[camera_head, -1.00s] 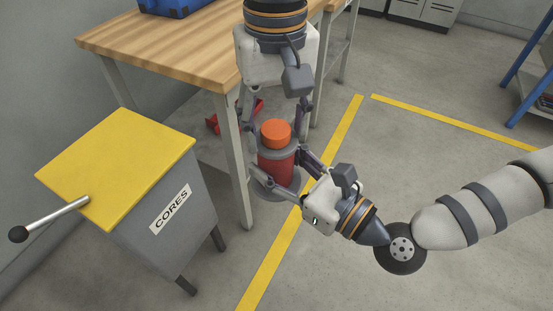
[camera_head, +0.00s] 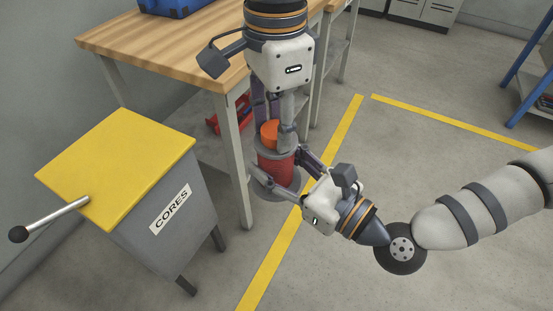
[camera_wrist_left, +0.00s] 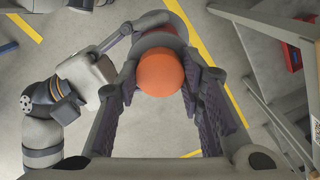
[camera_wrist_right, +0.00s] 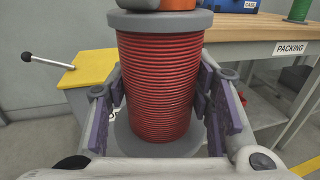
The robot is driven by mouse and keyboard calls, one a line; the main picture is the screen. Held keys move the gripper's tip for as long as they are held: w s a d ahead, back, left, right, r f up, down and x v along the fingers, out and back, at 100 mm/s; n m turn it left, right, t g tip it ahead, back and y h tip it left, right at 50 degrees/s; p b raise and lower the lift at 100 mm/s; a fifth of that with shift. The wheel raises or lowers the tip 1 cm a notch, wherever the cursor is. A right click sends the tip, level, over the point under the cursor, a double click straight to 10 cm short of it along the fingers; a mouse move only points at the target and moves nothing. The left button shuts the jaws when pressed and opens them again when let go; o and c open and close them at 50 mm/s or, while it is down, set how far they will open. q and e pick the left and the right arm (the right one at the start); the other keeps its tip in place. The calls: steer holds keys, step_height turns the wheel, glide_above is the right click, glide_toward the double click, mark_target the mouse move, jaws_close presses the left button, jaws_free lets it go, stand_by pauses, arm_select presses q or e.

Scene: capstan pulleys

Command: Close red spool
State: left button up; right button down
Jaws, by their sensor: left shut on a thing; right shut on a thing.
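The red spool (camera_head: 275,167) stands upright between grey end flanges, with an orange round cap (camera_head: 269,135) on top. The right wrist view shows its red ribbed winding (camera_wrist_right: 160,85) up close. My right gripper (camera_head: 280,172) is shut on the spool from the side and holds it above the floor. My left gripper (camera_head: 274,127) points down from above and is shut on the orange cap. In the left wrist view the cap (camera_wrist_left: 160,75) sits between the two fingers. The cap's lower edge is hidden, so I cannot tell how it is seated.
A wooden bench (camera_head: 160,50) stands close behind, its front leg beside the spool. A grey CORES bin (camera_head: 165,205) with a yellow lid (camera_head: 120,160) and a lever (camera_head: 50,217) is at left. A red object (camera_head: 226,122) lies under the bench.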

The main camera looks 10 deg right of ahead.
arm_select(q)
steer(key=shift+m, duration=1.2)
steer(key=o, duration=1.4)
step_height(320, 180, up, 12)
